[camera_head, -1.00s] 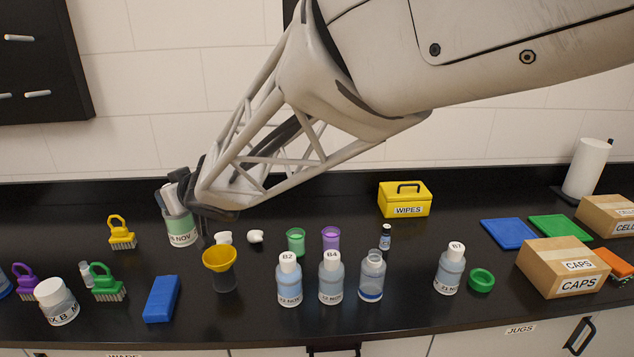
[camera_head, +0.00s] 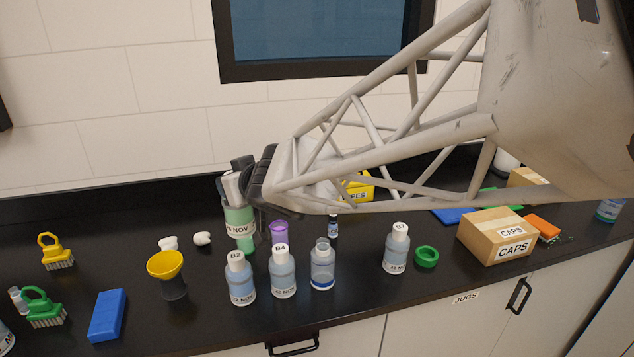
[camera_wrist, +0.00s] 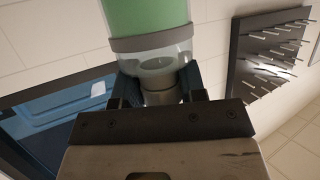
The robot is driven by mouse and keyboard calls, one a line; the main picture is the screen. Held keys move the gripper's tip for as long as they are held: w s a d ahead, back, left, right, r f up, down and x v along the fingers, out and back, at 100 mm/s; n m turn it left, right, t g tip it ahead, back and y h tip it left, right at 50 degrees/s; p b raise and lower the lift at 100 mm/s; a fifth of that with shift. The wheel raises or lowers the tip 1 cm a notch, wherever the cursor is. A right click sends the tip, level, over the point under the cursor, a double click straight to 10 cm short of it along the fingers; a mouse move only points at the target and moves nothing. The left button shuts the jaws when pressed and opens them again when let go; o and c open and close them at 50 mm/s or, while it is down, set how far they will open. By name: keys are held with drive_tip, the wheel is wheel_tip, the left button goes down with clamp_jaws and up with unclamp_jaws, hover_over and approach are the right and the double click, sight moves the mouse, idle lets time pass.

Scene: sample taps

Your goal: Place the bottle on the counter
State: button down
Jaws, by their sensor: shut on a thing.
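My gripper (camera_head: 238,184) is shut on the neck of a clear bottle (camera_head: 238,220) with green liquid and a white label reading "NOV". The bottle is roughly upright in the head view and overlaps a green cup (camera_head: 248,243), mostly hidden behind it. It appears raised above the black counter (camera_head: 350,305). In the wrist view, the bottle (camera_wrist: 150,25) shows its green liquid, a grey band and a clear shoulder, with its neck between my gripper's fingers (camera_wrist: 160,92).
Bottles B2 (camera_head: 240,284) and B4 (camera_head: 282,276), an unlabelled-looking bottle (camera_head: 322,270) and a purple cup (camera_head: 279,234) crowd the area in front and right. A yellow funnel (camera_head: 165,264) stands left. Bottle B7 (camera_head: 396,252), a green ring (camera_head: 426,257) and a CAPS box (camera_head: 497,238) are farther right.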

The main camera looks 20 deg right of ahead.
drive_tip(key=s+d+f+m+t+h, duration=0.1)
drive_tip(key=s+d+f+m+h, duration=0.2)
drive_tip(key=s+d, duration=0.75)
drive_tip(key=s+d+m+t+h, duration=0.1)
drive_tip(key=s+d+m+h, duration=0.4)
drive_tip(key=d, duration=1)
wheel_tip(320, 180, down, 11)
drive_tip(key=s+n, duration=0.1)
drive_tip(key=shift+s+a+y, duration=0.15)
drive_tip(key=shift+a+y, duration=0.05)
drive_tip(key=shift+y, duration=0.1)
drive_tip(key=w+d+f, duration=0.1)
drive_tip(key=w+d, duration=0.1)
drive_tip(key=w, duration=1.3)
drive_tip(key=shift+w+d+f, duration=0.3)
drive_tip(key=shift+w+d, duration=0.1)
drive_tip(key=shift+f, duration=1.75)
drive_tip(key=shift+f, duration=0.1)
